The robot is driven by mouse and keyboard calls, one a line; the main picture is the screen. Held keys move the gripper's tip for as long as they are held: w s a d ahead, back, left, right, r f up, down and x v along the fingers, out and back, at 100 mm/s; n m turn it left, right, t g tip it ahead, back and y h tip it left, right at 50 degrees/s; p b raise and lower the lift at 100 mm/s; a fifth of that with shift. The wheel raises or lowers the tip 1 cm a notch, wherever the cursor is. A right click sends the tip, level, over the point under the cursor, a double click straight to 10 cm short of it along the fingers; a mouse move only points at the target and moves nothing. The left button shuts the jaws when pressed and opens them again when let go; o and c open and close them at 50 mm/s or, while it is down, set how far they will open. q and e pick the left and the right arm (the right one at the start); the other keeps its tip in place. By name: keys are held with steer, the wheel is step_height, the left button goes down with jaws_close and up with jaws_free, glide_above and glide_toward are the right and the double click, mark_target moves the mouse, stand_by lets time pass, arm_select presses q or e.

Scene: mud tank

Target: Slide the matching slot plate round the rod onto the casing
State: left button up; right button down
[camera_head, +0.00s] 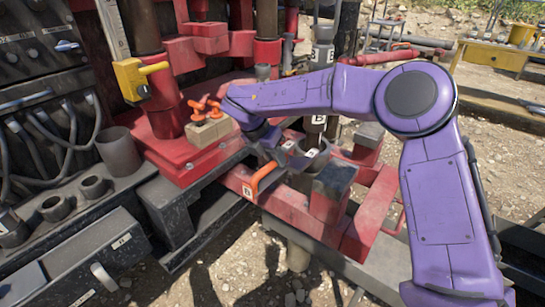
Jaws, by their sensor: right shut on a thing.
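A grey rod (322,55) stands upright at the centre, with letter B labels on it. It goes down into the grey casing (308,158) amid the red clamp frame. My right gripper (270,152), on the purple arm, is beside the casing on its left. It is shut on a slot plate with an orange handle (264,178) and a B label (247,190). The plate is mostly hidden by the gripper, and I cannot tell whether it is touching the casing or around the rod. My left gripper is out of view.
Several orange-handled pieces (206,107) sit on a wooden block (209,132) on the red base. A control panel (40,50) and a dark bench with cups (55,208) stand at left. Red frame bars (372,205) crowd the casing's right side. A yellow table (497,55) is far right.

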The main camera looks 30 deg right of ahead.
steer(key=shift+w+d, duration=0.1)
steer(key=shift+d, duration=0.1)
steer(key=shift+w+d+f+p, duration=0.1)
steer(key=shift+w+d+p, duration=0.45)
steer(key=shift+d, duration=0.95)
steer(key=shift+w+d+f+p, duration=0.1)
steer(key=shift+w+d+p, duration=0.45)
steer(key=shift+d, duration=0.95)
steer(key=shift+w+d+f+p, duration=0.1)
steer(key=shift+w+d+p, duration=0.15)
steer(key=shift+w+d, duration=0.9)
steer(key=shift+s+d, duration=0.35)
steer(key=shift+s+f+b, duration=0.1)
steer(key=shift+f+b, duration=0.3)
steer(key=shift+f, duration=0.05)
steer(key=c, duration=0.9)
jaws_free()
steer(key=shift+f, duration=0.15)
steer(key=v, duration=1.1)
steer(key=shift+f, duration=0.1)
